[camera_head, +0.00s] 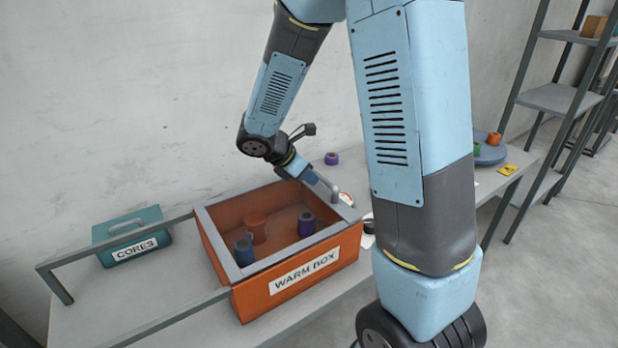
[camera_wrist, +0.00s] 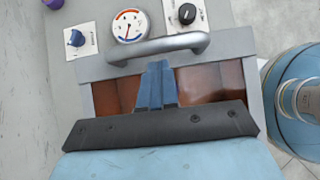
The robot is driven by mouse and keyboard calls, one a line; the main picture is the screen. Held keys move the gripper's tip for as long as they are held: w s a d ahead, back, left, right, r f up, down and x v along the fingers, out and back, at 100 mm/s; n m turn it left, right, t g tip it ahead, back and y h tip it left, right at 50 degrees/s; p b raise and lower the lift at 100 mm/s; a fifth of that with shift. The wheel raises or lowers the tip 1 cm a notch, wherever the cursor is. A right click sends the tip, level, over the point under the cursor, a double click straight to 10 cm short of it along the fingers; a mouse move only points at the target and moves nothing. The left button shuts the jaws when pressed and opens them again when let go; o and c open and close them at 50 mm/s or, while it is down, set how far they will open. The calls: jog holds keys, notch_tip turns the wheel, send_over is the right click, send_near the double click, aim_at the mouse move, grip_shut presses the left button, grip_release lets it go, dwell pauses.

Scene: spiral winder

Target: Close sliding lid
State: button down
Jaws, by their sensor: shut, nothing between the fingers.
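The orange warm box (camera_head: 290,295) has a grey rim and an open top. Blue (camera_head: 243,250), orange (camera_head: 256,228) and purple (camera_head: 306,222) spools stand inside it. A grey bar handle (camera_wrist: 160,46) lies across a grey panel at the box's edge in the wrist view. I cannot tell how far the sliding lid panel extends. My gripper (camera_head: 314,181) is over the box's back right edge. In the wrist view its blue fingers (camera_wrist: 157,72) are together and empty, with their tips close to the handle. Whether they touch it is unclear.
Two grey rails (camera_head: 120,237) run left from the box. A gauge (camera_wrist: 130,26) and two knobs (camera_wrist: 187,13) lie beyond the handle. A purple spool (camera_head: 331,158) stands behind the box. Shelving (camera_head: 560,98) is at right.

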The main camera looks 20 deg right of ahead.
jog(key=a+f+v, duration=0.1)
jog(key=v, duration=1.1)
jog(key=s+d+r+m+t+y, duration=0.1)
jog(key=s+d+r+m+y, duration=0.1)
jog(key=s+m, duration=0.4)
jog(key=s+d+r+m+t+y, duration=0.1)
jog(key=s+d+r+m+y, duration=0.2)
jog(key=s+m, duration=0.4)
jog(key=s+d+r+m+t+y, duration=0.1)
jog(key=s+d+r+m+y, duration=0.1)
jog(key=s+d+r+m, duration=0.2)
jog(key=s+r+m, duration=0.2)
jog(key=s+m, duration=0.1)
jog(key=m, duration=0.1)
jog(key=shift+s+r+t+y, duration=0.2)
jog(key=shift+r+t+y, duration=0.1)
jog(key=shift+y, duration=0.1)
